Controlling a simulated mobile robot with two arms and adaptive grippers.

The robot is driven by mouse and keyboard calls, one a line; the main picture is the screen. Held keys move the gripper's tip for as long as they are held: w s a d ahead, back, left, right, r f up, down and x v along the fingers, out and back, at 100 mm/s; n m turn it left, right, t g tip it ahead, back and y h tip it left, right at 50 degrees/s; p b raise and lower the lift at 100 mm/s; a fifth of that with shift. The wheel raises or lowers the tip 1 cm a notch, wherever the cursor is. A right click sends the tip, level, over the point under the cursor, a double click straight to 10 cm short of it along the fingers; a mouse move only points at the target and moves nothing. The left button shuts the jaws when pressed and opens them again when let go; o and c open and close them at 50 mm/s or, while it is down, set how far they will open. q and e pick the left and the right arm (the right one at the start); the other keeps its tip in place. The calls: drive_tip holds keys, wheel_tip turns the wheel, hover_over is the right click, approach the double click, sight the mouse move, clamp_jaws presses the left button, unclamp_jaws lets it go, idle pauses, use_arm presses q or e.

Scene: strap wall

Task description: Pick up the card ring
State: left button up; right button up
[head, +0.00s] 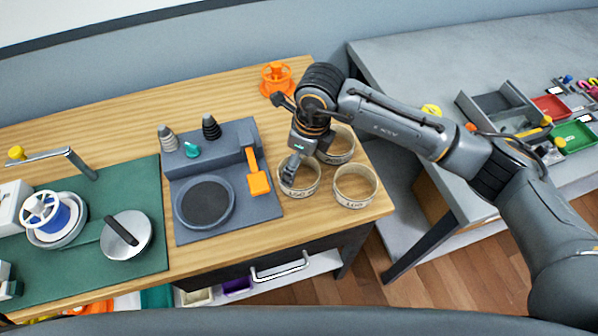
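Three beige card-like rings stand on the wooden table's right end in the head view. The front-left ring (301,192) has dark print on its wall. The front-right ring (357,199) also has print, and the back ring (347,156) is partly hidden by my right arm. My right gripper (290,172) points down at the left side of the front-left ring, its fingertips overlapping the rim. Its fingers are seen nearly edge-on, so I cannot tell whether they are apart or closed on the ring wall. My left gripper is not in view.
A grey station (262,208) with a round dark pad and orange lever stands just left of the rings. An orange spool (277,78) stands behind. A green mat (130,185) lies left. A grey table (420,60) with trays is at right, beyond a gap.

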sight(297, 180)
wheel_tip(297, 180, down, 4)
drive_tip(key=shift+a+r+p, duration=0.15)
drive_tip(key=shift+p, duration=0.65)
drive_tip(key=shift+f, duration=0.45)
drive_tip(key=c, duration=0.5)
drive_tip(key=shift+o, duration=0.2)
